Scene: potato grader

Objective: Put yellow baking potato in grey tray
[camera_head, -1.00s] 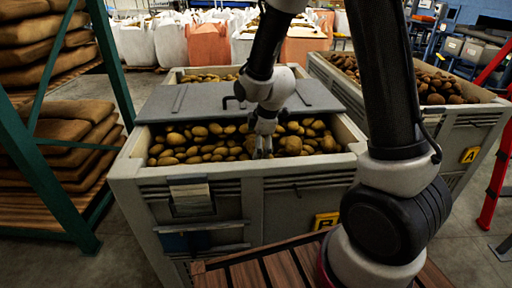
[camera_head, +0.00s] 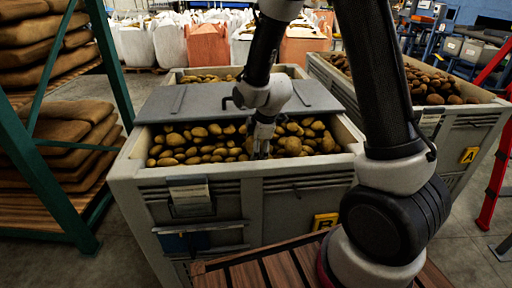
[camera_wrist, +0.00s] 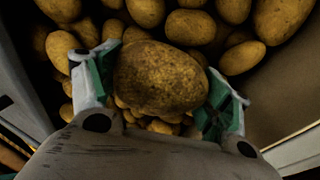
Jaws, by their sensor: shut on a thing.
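A brownish-yellow potato (camera_wrist: 160,78) sits between the two green-padded fingers of my gripper (camera_wrist: 162,84) in the wrist view. The gripper is shut on it. In the head view my gripper (camera_head: 262,152) points down into the front opening of a grey bin marked B (camera_head: 290,205), at the level of the potato heap. The held potato cannot be made out there. I cannot tell whether it is clear of the potatoes below. No grey tray can be made out in either view.
Many loose potatoes (camera_head: 190,145) fill the bin around the gripper. A flat grey panel (camera_head: 210,102) lies across the bin's middle. A second potato bin marked A (camera_head: 455,125) stands at the right. A green rack with brown sacks (camera_head: 75,135) stands at the left.

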